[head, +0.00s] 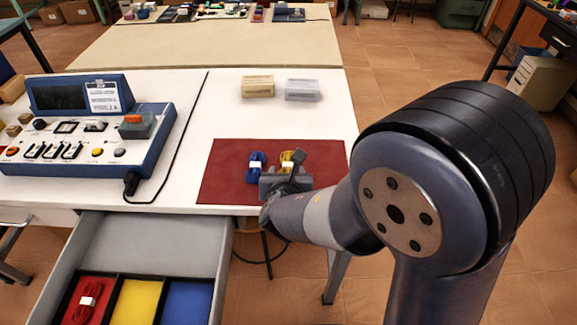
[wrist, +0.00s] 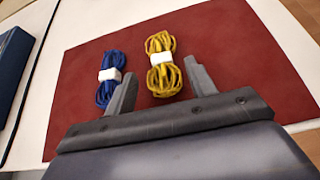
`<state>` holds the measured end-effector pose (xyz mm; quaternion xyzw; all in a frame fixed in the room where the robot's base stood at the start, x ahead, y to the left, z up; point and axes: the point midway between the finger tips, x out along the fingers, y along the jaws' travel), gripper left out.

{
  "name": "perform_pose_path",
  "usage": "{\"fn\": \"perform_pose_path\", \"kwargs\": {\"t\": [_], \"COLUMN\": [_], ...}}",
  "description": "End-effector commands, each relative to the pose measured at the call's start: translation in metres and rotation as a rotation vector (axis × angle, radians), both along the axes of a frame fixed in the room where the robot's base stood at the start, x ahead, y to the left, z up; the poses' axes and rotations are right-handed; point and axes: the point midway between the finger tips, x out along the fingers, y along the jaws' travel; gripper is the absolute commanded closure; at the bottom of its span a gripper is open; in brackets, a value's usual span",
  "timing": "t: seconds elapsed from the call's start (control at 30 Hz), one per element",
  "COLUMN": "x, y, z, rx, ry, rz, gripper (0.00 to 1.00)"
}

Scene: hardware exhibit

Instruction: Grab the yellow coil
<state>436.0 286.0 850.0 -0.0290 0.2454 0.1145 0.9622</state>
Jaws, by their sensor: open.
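The yellow coil (wrist: 162,82), a bundled cable with a white band, lies on the red mat (wrist: 215,40). In the head view the yellow coil (head: 287,163) is partly hidden by my gripper (head: 284,165). In the wrist view my gripper (wrist: 162,85) is open, with one finger to the left of the yellow coil and the other to its right. The coil's near end shows between the fingertips. Nothing is gripped. Whether the fingers touch the coil or the mat I cannot tell.
A blue coil (wrist: 111,78) lies just left of the left finger. A blue console (head: 90,130) stands on the white table at left. An open drawer (head: 150,255) holds a red coil (head: 86,300).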

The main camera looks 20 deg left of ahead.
Motion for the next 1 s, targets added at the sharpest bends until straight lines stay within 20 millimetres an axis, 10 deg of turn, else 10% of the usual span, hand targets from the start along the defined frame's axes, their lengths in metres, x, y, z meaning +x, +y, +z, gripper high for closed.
{"fn": "perform_pose_path", "kwargs": {"t": [0.6, 1.0], "x": [0.04, 0.039], "y": [0.006, 0.006], "z": [-0.021, -0.021], "rx": [0.0, 0.0], "ry": [0.0, 0.0], "rz": [-0.001, -0.001], "gripper": [0.47, 0.8]}}
